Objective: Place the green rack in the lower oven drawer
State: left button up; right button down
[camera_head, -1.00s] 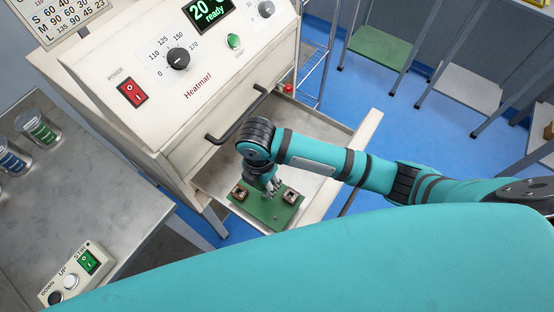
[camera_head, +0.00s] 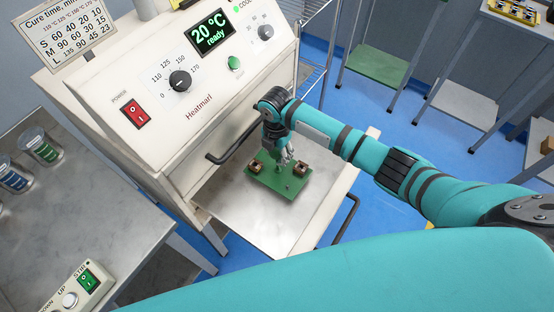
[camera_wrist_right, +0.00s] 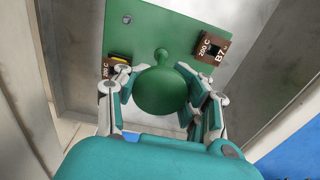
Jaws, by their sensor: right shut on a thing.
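The green rack (camera_head: 282,187) is a flat green plate with a brown coil block near each of two corners. In the head view it is over the bare metal floor of the open lower oven drawer (camera_head: 240,212). I cannot tell whether it touches the floor. My right gripper (camera_head: 283,158) comes down from above onto the rack's middle. In the right wrist view its fingers close around a round green knob (camera_wrist_right: 160,92) on the rack (camera_wrist_right: 150,30). One block there reads "200 C" and "B7" (camera_wrist_right: 212,47); the other is partly hidden by a finger. My left gripper is not in view.
The oven (camera_head: 185,95) stands behind the drawer, its display reading 20 °C ready. A dark handle (camera_head: 232,143) juts out above the drawer. A metal table (camera_head: 110,215) with jars and a switch box is at left. Blue floor lies to the right.

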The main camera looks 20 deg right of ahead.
aim_at(277, 171)
jog(key=shift+s+f, duration=0.1)
jog(key=shift+f, duration=1.55)
jog(key=c, duration=0.7)
grip_release()
notch_tip(277, 171, up, 12)
jog(key=shift+a+r, duration=0.1)
jog(key=shift+a, duration=0.05)
